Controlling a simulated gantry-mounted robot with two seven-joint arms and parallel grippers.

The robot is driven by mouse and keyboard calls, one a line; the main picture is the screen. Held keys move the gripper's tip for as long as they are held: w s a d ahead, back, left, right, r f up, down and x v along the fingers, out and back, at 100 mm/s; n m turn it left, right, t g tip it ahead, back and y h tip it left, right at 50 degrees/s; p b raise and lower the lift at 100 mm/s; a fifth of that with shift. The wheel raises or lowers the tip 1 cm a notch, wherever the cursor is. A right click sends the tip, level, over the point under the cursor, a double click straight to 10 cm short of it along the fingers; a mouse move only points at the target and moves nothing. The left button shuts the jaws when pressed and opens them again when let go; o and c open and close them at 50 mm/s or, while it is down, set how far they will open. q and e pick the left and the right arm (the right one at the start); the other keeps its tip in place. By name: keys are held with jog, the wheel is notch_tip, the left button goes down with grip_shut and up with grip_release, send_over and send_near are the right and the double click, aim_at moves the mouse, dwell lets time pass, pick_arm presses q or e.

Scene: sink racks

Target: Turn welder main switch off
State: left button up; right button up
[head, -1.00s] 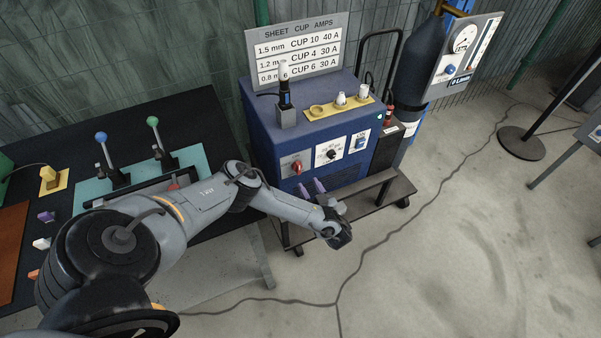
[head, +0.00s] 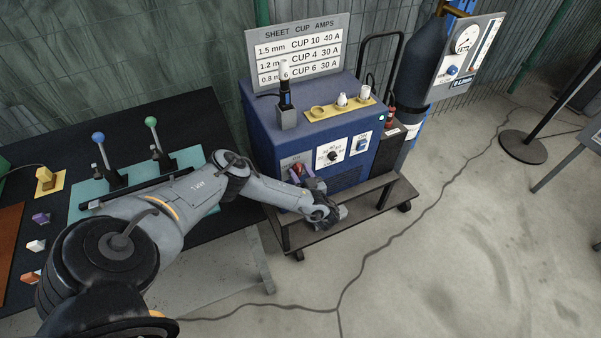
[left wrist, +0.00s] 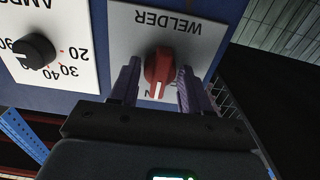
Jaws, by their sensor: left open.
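The welder (head: 280,140) is a blue box on a low cart, with a panel of controls on its front. Its main switch is a red rotary knob (left wrist: 158,72) on a white plate marked WELDER, seen upside down in the left wrist view. The knob also shows in the head view (head: 297,169), partly covered by my gripper. My left gripper (left wrist: 160,82) is open, with one purple finger on each side of the knob. I cannot tell whether either finger touches it. The plate's lettering near the knob is partly hidden by the fingers.
A black amps dial (left wrist: 34,48) sits beside the switch plate. A blue switch (head: 361,144) is farther right on the panel. The cart shelf (head: 350,207) lies below my gripper. A gas cylinder (head: 420,70) stands behind the cart.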

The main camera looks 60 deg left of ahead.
pick_arm(q)
jog(key=shift+c, duration=0.3)
jog(key=c, duration=0.7)
jog(key=n, duration=0.3)
jog(key=shift+c, duration=0.2)
jog(key=shift+n, duration=0.9)
jog(key=n, duration=0.3)
jog(key=shift+r+p, duration=0.1)
jog(key=shift+p, duration=0.25)
jog(key=shift+n, duration=1.3)
